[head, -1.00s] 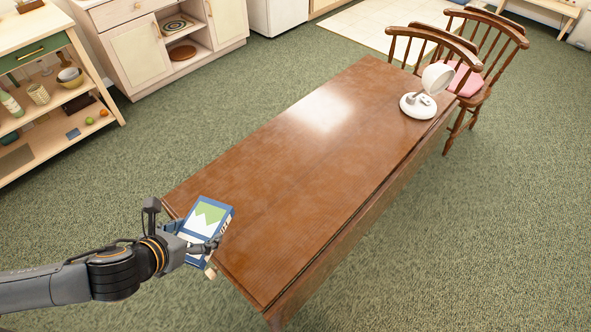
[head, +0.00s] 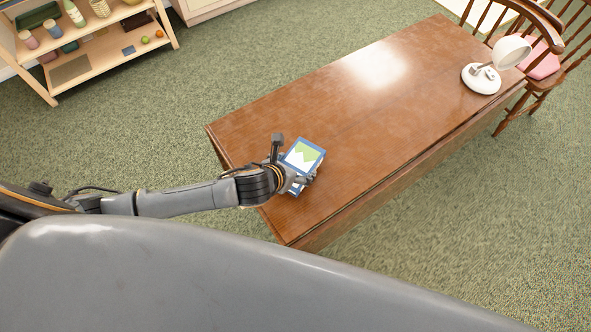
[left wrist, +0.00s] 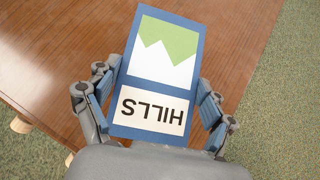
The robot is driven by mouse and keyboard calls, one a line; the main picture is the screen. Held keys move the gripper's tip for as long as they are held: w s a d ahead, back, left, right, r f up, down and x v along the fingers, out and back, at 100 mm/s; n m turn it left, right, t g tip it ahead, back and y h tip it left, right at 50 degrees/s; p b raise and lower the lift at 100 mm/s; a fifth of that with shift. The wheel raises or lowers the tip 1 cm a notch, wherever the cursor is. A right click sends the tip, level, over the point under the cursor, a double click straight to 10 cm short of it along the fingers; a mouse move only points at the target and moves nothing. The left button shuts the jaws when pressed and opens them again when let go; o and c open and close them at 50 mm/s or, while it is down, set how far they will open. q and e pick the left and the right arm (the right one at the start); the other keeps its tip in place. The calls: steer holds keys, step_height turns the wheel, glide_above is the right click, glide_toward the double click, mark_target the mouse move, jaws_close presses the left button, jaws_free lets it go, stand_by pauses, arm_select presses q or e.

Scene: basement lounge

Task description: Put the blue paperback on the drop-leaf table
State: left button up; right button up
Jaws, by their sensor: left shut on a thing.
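The blue paperback (head: 304,153) has a cover with a green and white hill picture. In the left wrist view the book (left wrist: 165,75) also shows a white label reading "HILLS", upside down. My left gripper (head: 301,180) is shut on the book, with a finger at each side of it (left wrist: 157,105). The book is over the near left end of the brown drop-leaf table (head: 300,95). I cannot tell whether it touches the top. The table also fills much of the left wrist view (left wrist: 60,50). My right gripper is not in view.
A white lamp (head: 481,78) stands at the table's far right end, beside wooden chairs (head: 545,70). The middle of the tabletop is clear. A wooden shelf (head: 100,45) with several small items stands at the upper left on green carpet (head: 130,120).

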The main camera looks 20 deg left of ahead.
arm_select(q)
step_height(320, 180, down, 3)
steer(key=shift+d+r, duration=0.1)
steer(key=shift+r, duration=0.1)
steer(key=shift+f, duration=0.25)
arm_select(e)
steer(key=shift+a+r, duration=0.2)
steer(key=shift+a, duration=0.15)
arm_select(q)
steer(key=shift+f, duration=0.15)
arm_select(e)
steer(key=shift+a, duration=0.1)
arm_select(q)
steer(key=o, duration=1.2)
steer(key=shift+c, duration=0.2)
